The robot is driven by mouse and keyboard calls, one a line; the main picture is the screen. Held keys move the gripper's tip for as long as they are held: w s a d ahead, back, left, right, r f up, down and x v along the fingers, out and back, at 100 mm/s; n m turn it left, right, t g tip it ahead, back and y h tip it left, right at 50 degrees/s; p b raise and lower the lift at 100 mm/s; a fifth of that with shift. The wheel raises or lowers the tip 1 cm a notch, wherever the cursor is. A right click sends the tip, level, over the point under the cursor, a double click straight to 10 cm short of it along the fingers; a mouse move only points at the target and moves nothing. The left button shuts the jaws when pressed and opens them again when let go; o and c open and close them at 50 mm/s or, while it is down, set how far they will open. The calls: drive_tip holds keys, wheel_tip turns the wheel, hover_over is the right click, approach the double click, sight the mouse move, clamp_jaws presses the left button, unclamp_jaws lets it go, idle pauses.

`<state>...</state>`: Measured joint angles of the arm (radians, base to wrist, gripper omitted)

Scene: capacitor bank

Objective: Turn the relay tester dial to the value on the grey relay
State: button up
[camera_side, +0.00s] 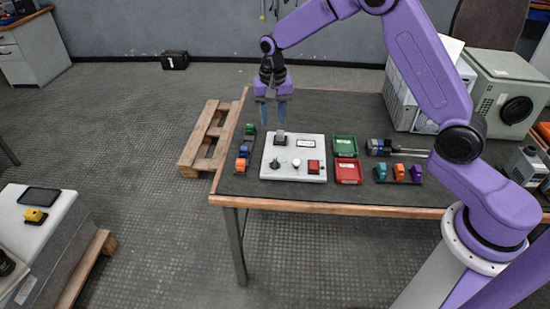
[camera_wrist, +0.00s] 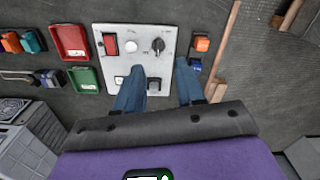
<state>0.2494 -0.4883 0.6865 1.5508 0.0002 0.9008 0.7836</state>
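The relay tester (camera_side: 270,151) is a light panel lying flat on the table; it also shows in the wrist view (camera_wrist: 180,17). Its black dial (camera_side: 275,168) is at the front left, and in the wrist view the dial (camera_wrist: 158,45) sits beyond the fingers. A dark grey block, seemingly the grey relay (camera_side: 280,138), sits at the panel's back left; it also shows between the fingers in the wrist view (camera_wrist: 153,84). Any value on it is unreadable. My gripper (camera_side: 274,118) is open and empty, pointing down above that block. A finger partly hides the label window.
The panel also has a white knob (camera_side: 296,163) and a red switch (camera_side: 313,167). A green bin (camera_side: 344,146) and red bin (camera_side: 348,171) stand to its right. Coloured relays line a left rack (camera_side: 242,163) and a right rack (camera_side: 399,173). Tools (camera_side: 395,149) lie behind.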

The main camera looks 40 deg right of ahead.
sight(275, 161)
drive_tip(key=w+d+f+m, duration=0.3)
drive_tip(key=w+d, duration=0.1)
wheel_tip(275, 161, down, 18)
drive_tip(key=shift+s+r, duration=0.1)
drive_tip(key=shift+r, duration=0.05)
idle(0.3)
clamp_jaws()
